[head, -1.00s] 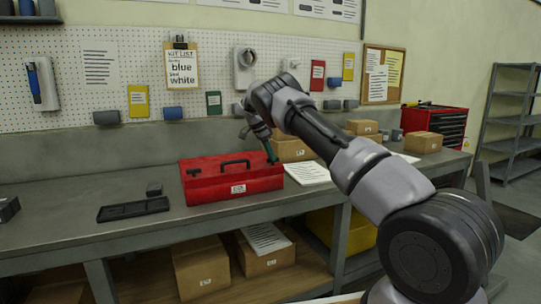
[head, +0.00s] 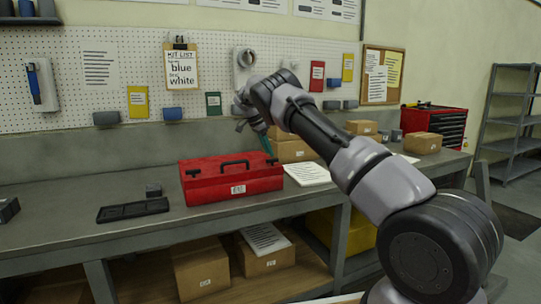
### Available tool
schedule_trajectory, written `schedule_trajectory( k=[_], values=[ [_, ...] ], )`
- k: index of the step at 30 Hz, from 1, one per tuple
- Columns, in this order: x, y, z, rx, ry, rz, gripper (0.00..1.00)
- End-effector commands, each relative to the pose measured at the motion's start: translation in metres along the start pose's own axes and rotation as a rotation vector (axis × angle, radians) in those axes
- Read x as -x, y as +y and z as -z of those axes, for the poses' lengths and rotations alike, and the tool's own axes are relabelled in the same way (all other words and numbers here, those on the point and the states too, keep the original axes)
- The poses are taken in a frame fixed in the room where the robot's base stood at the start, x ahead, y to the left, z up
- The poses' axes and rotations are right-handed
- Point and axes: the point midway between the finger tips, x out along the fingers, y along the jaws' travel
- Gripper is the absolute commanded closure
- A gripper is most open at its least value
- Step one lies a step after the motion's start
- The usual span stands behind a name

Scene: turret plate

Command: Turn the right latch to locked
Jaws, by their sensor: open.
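A red toolbox (head: 232,191) with a black handle stands shut on the workbench. Its left latch (head: 193,172) is a small dark piece at the top left of the lid. The right latch (head: 272,161) is a small dark piece at the top right of the lid. Both are too small for me to tell how they are turned. My gripper (head: 267,151) is open and points down just above the right latch, with a small gap appearing between them. Its fingers look teal and narrow, and nothing shows between them.
The grey workbench (head: 60,235) has free room in front of the toolbox. A black tray (head: 132,210) and a small dark block (head: 153,190) lie to the left. White papers (head: 307,174) lie right of the toolbox. Cardboard boxes (head: 294,151) stand behind my arm.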

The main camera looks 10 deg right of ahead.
Motion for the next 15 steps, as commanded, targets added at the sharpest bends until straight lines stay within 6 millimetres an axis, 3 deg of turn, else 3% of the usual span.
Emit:
schedule_trajectory(
  k=[7,15],
  values=[
    [0.051,0.001,0.001,-0.003,0.0,0.002,0.49],
    [0.073,0.002,0.001,-0.002,0.0,-0.001,0.49]
  ],
)
